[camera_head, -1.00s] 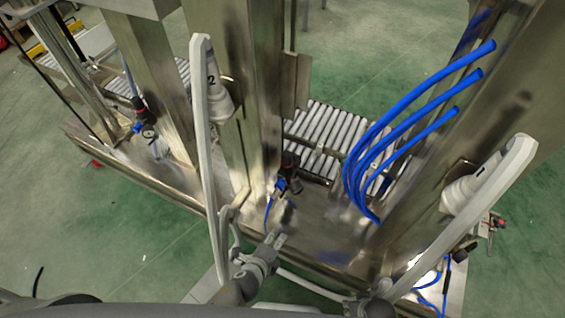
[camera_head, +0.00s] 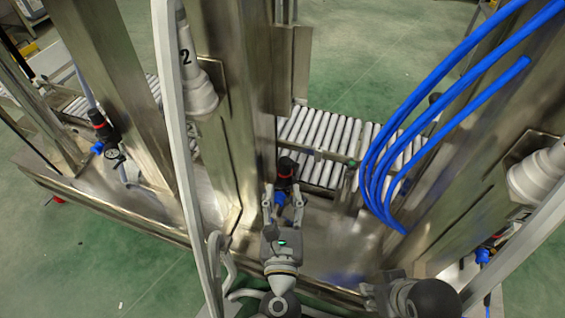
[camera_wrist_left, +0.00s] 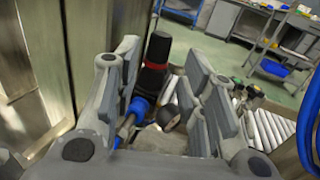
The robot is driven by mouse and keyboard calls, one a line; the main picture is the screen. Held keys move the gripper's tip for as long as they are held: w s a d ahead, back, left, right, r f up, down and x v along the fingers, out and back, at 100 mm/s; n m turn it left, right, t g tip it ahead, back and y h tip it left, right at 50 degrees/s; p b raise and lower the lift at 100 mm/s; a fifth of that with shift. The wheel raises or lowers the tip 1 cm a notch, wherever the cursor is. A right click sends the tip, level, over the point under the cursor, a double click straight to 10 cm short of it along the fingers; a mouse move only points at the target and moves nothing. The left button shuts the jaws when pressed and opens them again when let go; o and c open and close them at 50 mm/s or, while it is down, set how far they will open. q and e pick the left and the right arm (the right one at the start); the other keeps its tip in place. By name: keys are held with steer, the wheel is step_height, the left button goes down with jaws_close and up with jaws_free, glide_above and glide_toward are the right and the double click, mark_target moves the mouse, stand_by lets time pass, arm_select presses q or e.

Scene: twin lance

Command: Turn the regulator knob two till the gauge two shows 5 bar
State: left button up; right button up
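A regulator with a black knob and a red band (camera_head: 287,168) stands upright in the middle of the metal frame, near the post marked 2. My left gripper (camera_head: 284,194) is open around the regulator. Blue fittings show below the knob. A dark round part (camera_wrist_left: 168,117), perhaps the gauge, shows low beside it; no dial reading is visible. My right gripper (camera_head: 378,292) is partly visible at the bottom; its fingers are unclear.
A second regulator (camera_head: 99,122) with a round gauge (camera_head: 113,154) stands at the left. Metal posts flank the middle regulator, and a roller conveyor (camera_head: 322,140) lies behind it. Blue hoses (camera_head: 400,140) hang at the right. A pale bar (camera_head: 178,150) runs beside the marked post.

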mark_target(285, 168)
arm_select(q)
steer(key=w, duration=1)
steer(key=shift+w+d+b, duration=0.1)
steer(key=shift+w+b, duration=0.15)
steer(key=shift+b, duration=0.1)
arm_select(e)
steer(key=shift+w+f, duration=0.2)
steer(key=shift+f, duration=0.15)
